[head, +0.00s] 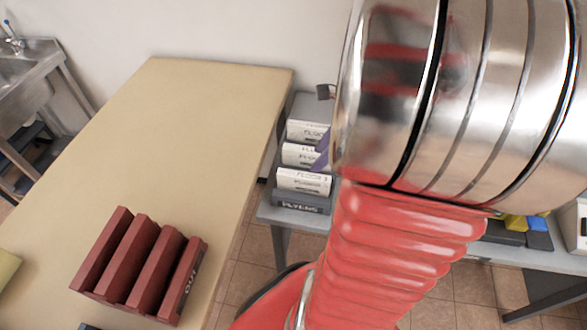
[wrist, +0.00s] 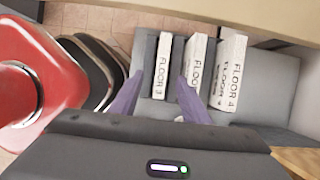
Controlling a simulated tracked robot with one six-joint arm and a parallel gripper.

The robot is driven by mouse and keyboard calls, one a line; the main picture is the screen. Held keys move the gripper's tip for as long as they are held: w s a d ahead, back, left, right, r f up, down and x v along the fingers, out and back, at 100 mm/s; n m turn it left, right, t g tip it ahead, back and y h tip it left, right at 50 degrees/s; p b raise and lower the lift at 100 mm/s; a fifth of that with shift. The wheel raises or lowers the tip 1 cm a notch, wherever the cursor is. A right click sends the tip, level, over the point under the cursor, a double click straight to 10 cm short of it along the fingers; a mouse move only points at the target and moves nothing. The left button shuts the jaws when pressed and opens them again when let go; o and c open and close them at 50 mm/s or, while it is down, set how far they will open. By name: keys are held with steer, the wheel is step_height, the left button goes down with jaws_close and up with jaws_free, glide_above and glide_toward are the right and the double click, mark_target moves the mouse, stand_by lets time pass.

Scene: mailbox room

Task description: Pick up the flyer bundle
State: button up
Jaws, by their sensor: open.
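A dark grey holder (head: 302,203), its front lettered what looks like "FLYERS", stands on the grey side table. White upright slabs marked "FLOOR" (head: 304,180) stand in a row behind that front. The wrist view shows them too, one marked "FLOOR 3" (wrist: 162,65) and one "FLOOR 4" (wrist: 233,72). I cannot tell which piece is the flyer bundle. My gripper (wrist: 158,85) is open, its purple fingers either side of the "FLOOR 3" slab in the picture; contact is not clear. In the head view a purple finger (head: 322,152) shows beside the slabs, and my arm hides the rest.
A wide tan table (head: 170,130) fills the left, with a dark red slotted rack marked "OUT" (head: 140,265) near its front. A metal sink (head: 18,75) stands at the far left. Yellow and blue items (head: 537,223) sit on the side table to the right.

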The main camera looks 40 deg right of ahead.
glide_above(305, 175)
steer(key=s, duration=0.2)
steer(key=f, duration=0.4)
steer(key=shift+d+f, duration=0.15)
steer(key=shift+d, duration=0.2)
steer(key=shift+f, duration=0.15)
steer(key=shift+d+x, duration=0.2)
steer(key=shift+x, duration=1.1)
steer(key=shift+d+x, duration=0.15)
steer(key=shift+x, duration=1.1)
steer(key=shift+f, duration=0.2)
jaws_close()
